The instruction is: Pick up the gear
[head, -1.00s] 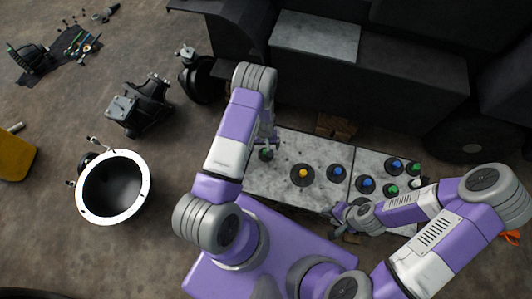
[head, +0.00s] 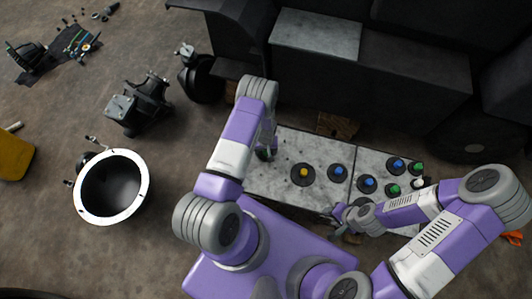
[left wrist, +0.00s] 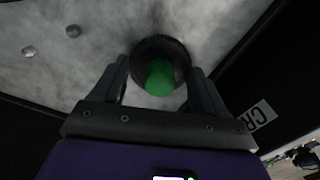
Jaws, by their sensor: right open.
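A dark round gear with a green centre (left wrist: 160,72) lies on the grey slab in the left wrist view. In the head view the same gear (head: 264,155) is at the left end of the slab, partly hidden by my left arm. My left gripper (left wrist: 160,70) is open over it, one finger on each side in the picture, with gaps visible. It is small and mostly hidden in the head view (head: 268,149). My right gripper (head: 340,220) is open near the slab's front edge, clear of the other discs.
The grey slab (head: 318,196) also carries discs with yellow (head: 303,172), blue (head: 337,171), green and white centres. The dark forklift body (head: 400,85) stands behind it. A white-rimmed round part (head: 140,205) and a dark machine part (head: 140,108) lie on the floor at left.

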